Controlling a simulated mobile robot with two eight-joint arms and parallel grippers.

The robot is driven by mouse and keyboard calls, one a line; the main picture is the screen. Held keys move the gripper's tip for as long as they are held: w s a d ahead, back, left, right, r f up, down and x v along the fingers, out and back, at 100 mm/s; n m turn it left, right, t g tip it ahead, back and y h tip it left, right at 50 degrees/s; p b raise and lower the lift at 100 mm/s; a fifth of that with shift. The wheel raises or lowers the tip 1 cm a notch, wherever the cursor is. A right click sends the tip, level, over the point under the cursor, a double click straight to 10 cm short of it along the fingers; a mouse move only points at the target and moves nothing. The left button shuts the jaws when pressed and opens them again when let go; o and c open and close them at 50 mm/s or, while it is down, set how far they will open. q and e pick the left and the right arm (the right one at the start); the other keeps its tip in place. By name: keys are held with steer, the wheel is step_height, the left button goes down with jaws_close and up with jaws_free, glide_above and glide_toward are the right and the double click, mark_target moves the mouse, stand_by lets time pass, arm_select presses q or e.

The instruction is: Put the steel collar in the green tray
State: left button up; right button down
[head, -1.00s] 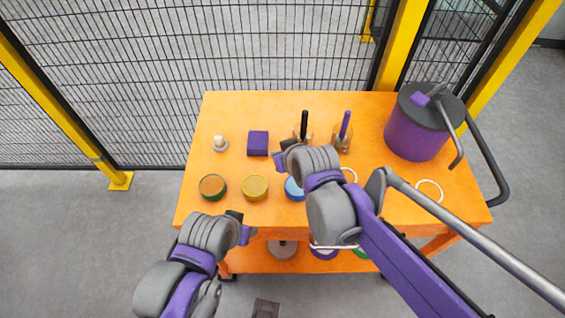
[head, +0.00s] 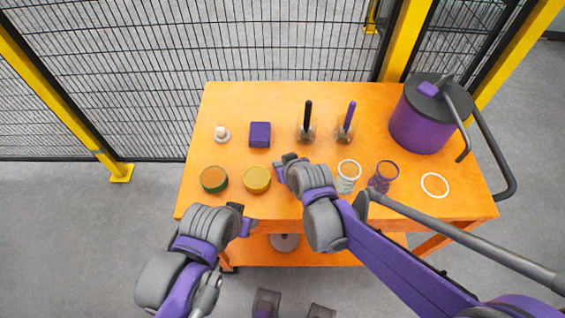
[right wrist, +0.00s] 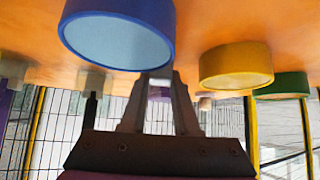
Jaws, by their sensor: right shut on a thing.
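The green tray (head: 211,190) is a low round dish with an orange-brown inside, at the table's front left. It also shows in the right wrist view (right wrist: 287,84), at the right behind the yellow dish. My right gripper (head: 284,163) is over the front middle of the table, right of the green tray and near the blue dish. In the right wrist view its fingers (right wrist: 157,82) are shut on a small light-grey piece, apparently the steel collar (right wrist: 158,77), mostly hidden by the fingers. My left gripper (head: 242,222) is by the table's front edge; its jaw opening is unclear.
A yellow dish (head: 257,180) stands between the green tray and my right gripper. A white knob-like piece (head: 221,134), a purple block (head: 260,134) and two upright posts stand behind. A purple drum (head: 420,124) is at right.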

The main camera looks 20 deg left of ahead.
steer(key=shift+f, duration=0.15)
steer(key=c, duration=0.7)
jaws_free()
steer(key=shift+o, duration=0.2)
steer(key=shift+r, duration=0.25)
steer(key=p+v, duration=0.1)
steer(key=v, duration=1.1)
steer(key=shift+p, duration=0.35)
steer(key=shift+f, duration=0.1)
